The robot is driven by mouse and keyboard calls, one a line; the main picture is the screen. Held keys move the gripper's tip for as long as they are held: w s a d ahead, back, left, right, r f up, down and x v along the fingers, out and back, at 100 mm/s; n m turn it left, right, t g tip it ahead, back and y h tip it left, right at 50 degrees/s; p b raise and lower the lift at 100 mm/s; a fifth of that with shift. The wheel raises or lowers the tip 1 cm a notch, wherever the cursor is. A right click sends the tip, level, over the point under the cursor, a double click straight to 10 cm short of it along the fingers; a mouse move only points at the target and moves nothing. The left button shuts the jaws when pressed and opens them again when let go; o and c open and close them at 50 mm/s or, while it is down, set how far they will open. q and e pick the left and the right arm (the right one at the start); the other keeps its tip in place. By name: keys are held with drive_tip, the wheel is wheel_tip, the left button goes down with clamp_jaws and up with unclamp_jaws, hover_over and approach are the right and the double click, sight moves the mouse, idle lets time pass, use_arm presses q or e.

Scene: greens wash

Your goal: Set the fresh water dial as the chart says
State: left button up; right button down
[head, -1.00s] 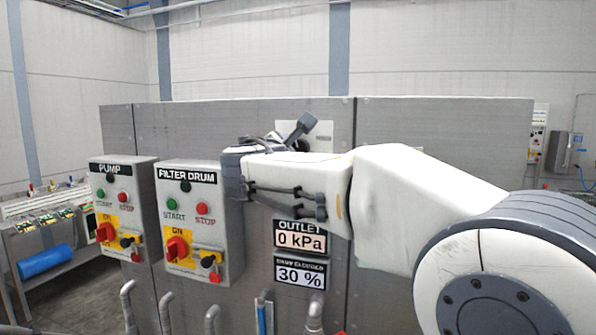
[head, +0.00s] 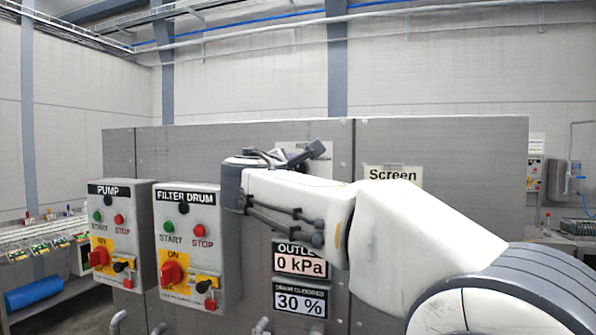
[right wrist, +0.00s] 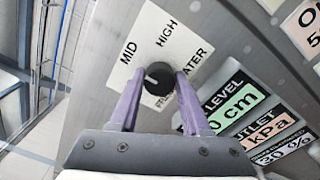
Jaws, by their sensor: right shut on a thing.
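The fresh water dial is a black round knob (right wrist: 158,79) on a white plate (right wrist: 181,46) with MID, HIGH and a partly hidden FRESH WATER label, in the right wrist view. A small white mark shows on the knob's left side, on the side towards MID. My right gripper (right wrist: 157,85) is shut on the knob, one purple finger on each side. In the head view my right gripper (head: 290,155) is at the panel and its arm hides the knob. A paper headed Screen (head: 393,173) is mostly hidden behind my arm. My left gripper is out of view.
PUMP (head: 122,235) and FILTER DRUM (head: 188,245) boxes with buttons and red switches stick out left of my right arm. Below it are an OUTLET display (head: 300,264) reading 0 kPa and one (head: 300,301) reading 30 %. Pipes stand along the panel's bottom.

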drive_tip(key=shift+c, duration=1.8)
unclamp_jaws()
drive_tip(key=b+v, duration=0.3)
drive_tip(key=v, duration=0.7)
drive_tip(key=shift+s+b, duration=0.3)
drive_tip(key=shift+b, duration=0.05)
